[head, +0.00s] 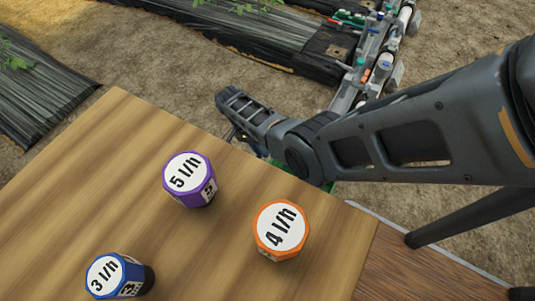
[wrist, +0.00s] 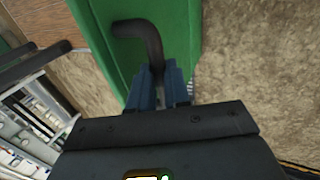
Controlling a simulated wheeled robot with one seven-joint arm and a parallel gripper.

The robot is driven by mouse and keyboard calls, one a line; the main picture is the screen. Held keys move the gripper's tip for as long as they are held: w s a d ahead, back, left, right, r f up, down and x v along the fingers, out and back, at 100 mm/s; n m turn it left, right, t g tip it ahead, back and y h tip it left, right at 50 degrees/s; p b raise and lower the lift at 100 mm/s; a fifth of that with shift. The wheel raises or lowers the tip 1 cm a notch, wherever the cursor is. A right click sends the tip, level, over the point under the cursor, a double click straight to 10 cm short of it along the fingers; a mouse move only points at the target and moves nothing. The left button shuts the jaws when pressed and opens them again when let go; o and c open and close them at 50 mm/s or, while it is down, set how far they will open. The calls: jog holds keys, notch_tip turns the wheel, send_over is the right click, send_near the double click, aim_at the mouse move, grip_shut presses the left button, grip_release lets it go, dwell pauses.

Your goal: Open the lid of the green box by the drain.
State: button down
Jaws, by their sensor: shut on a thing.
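The green box (wrist: 183,30) fills the top middle of the wrist view. A dark bent handle (wrist: 135,28) lies over its green face. My gripper (wrist: 160,80) is shut on the end of this handle, with a finger on each side. In the head view my arm reaches down past the table's far edge, and only a sliver of green shows below it. My gripper's tips are hidden there behind my arm and the table. I cannot tell from these views how far the lid is open. I cannot make out the drain.
A wooden table (head: 110,190) fills the lower left of the head view. It bears a purple-rimmed cap (head: 187,172) marked 5 l/h, an orange one (head: 282,226) marked 4 l/h and a blue one (head: 108,274) marked 3 l/h. Sandy ground and black-covered beds lie beyond.

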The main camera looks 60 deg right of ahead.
jog(key=shift+a+f, duration=0.15)
jog(key=shift+f, duration=0.25)
jog(key=c, duration=1.4)
grip_release()
jog(key=shift+c, duration=0.2)
jog(key=o, duration=0.3)
jog(key=shift+w+r, duration=0.15)
jog(key=shift+o, duration=0.2)
jog(key=shift+w+r, duration=0.1)
jog(key=shift+r, duration=0.05)
jog(key=p+v, duration=0.2)
jog(key=v, duration=0.5)
jog(key=shift+w+r, duration=0.15)
jog(key=shift+r, duration=0.05)
